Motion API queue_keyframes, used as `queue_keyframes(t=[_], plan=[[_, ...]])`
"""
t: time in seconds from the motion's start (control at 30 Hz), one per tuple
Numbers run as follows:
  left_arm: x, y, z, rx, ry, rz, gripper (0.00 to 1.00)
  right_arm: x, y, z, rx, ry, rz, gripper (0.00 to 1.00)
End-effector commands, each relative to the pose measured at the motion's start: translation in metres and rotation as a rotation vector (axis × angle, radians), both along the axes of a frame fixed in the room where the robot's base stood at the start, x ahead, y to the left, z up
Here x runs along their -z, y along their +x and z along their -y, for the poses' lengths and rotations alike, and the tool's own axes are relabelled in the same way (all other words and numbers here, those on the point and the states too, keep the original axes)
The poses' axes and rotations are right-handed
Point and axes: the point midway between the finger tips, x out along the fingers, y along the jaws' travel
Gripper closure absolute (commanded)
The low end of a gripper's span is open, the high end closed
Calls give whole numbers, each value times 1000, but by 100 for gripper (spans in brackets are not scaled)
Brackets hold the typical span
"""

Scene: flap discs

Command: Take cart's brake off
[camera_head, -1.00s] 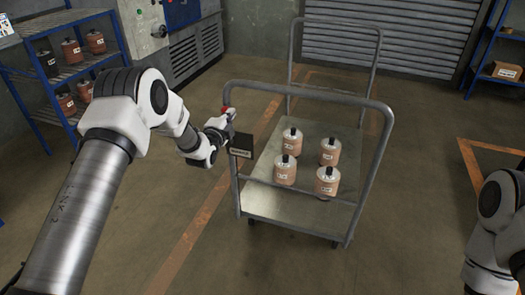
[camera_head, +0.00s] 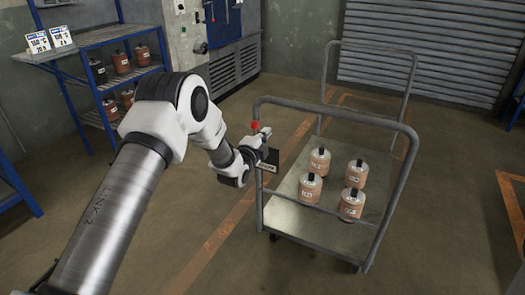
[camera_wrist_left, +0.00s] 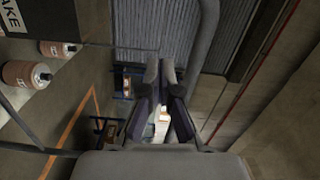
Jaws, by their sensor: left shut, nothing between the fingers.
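The grey cart (camera_head: 320,232) stands on the floor, its near push handle (camera_head: 345,106) facing me. A small red knob (camera_head: 254,126) shows at the left upright of that handle. A dark brake sign (camera_head: 268,164) hangs below it; its edge, ending in "AKE", shows in the left wrist view (camera_wrist_left: 14,14). My left gripper (camera_head: 265,133) is beside the red knob and the upright. In the left wrist view my left gripper's fingers (camera_wrist_left: 161,72) are shut with nothing between them. I cannot tell whether it touches the knob. My right gripper is out of view.
Several copper-coloured canisters with white tops (camera_head: 320,160) stand on the cart bed. A blue shelf (camera_head: 98,88) with more canisters is at the left, near a machine cabinet (camera_head: 236,66). Orange lines (camera_head: 215,245) mark the floor, which is clear around the cart.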

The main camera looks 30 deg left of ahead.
Motion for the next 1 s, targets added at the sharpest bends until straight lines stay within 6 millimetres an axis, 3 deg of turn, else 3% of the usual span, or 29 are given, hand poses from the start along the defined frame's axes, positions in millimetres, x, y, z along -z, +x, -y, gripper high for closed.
queue_keyframes(t=[0.2,0.33,0.87,1.0], plan=[[1,-50,1,-1,-1,-4,100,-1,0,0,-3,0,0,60],[0,-66,2,0,0,-1,100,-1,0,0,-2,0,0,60],[0,-71,2,1,2,-1,100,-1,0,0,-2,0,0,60],[8,-76,8,11,7,-43,100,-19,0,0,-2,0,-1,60]])
